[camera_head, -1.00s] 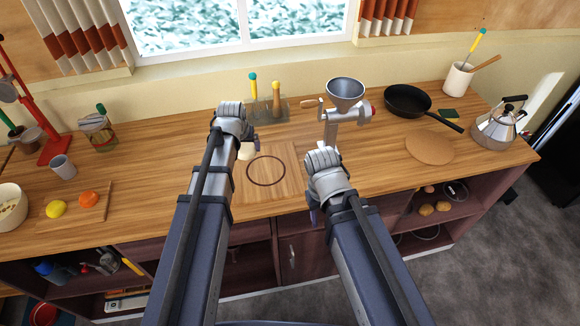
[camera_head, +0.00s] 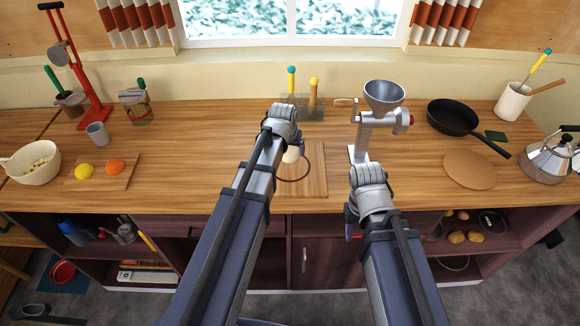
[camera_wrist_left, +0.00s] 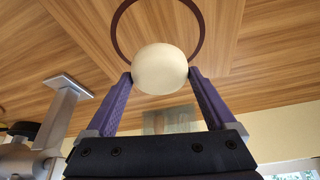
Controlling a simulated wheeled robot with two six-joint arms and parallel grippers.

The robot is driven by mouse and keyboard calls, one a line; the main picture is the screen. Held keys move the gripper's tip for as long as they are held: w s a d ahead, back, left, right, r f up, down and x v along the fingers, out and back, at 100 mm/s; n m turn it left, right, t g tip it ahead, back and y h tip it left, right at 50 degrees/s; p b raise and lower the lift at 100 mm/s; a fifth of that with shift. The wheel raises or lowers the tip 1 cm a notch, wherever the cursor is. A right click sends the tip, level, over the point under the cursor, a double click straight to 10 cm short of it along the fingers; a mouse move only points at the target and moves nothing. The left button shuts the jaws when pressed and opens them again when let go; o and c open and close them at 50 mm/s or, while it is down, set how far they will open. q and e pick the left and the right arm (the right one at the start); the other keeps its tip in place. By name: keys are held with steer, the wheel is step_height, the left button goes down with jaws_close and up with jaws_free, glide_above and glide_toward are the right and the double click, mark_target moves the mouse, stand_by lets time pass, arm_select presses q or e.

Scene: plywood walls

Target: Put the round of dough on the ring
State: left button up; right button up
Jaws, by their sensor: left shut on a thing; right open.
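The round of dough (camera_wrist_left: 160,70) is pale cream and sits between the two purple fingers of my left gripper (camera_wrist_left: 160,84), which is shut on it. In the head view the dough (camera_head: 291,155) shows partly below the left wrist, at the left edge of the ring. The ring (camera_head: 304,178) is a dark circle on a pale wooden board (camera_head: 312,190), partly hidden by my left arm. It also shows behind the dough in the left wrist view (camera_wrist_left: 203,30). My right gripper (camera_head: 350,222) is open at the counter's front edge, its fingers mostly hidden.
A metal grinder (camera_head: 378,125) stands right of the board, close to my right arm. A round wooden board (camera_head: 469,169), a black pan (camera_head: 453,117) and a kettle (camera_head: 548,155) are further right. Lemon (camera_head: 84,171), orange fruit (camera_head: 115,166) and a bowl (camera_head: 34,163) are at left.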

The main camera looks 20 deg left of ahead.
mark_target(289, 157)
arm_select(q)
steer(key=shift+f+b, duration=2.05)
steer(key=shift+f, duration=0.45)
steer(key=shift+r, duration=0.15)
steer(key=o, duration=1.1)
steer(key=shift+o, duration=0.2)
